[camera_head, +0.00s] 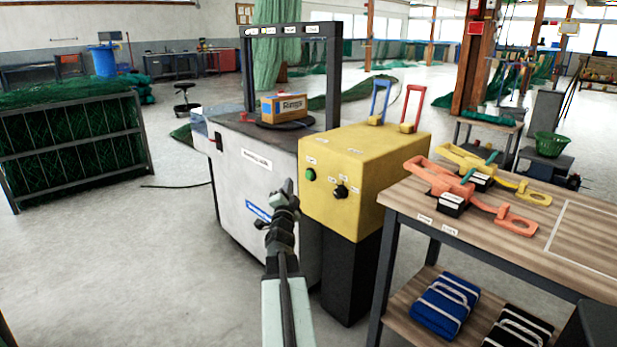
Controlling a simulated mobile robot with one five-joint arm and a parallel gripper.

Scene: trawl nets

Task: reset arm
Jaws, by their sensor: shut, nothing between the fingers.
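My arm reaches up from the bottom middle of the view, with its pale and dark links pointing forward. My gripper (287,187) is at the far end of the arm, in front of the grey machine cabinet (238,180) and just left of the yellow control box (365,165). It is shut and holds nothing. The gap between my gripper and the cabinet cannot be judged from this view.
A wooden workbench (480,235) at the right bears orange (450,185) and yellow tools, with blue and black bundles on its lower shelf. A cardboard box (284,108) stands on the cabinet. A net-filled crate (70,150) stands left.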

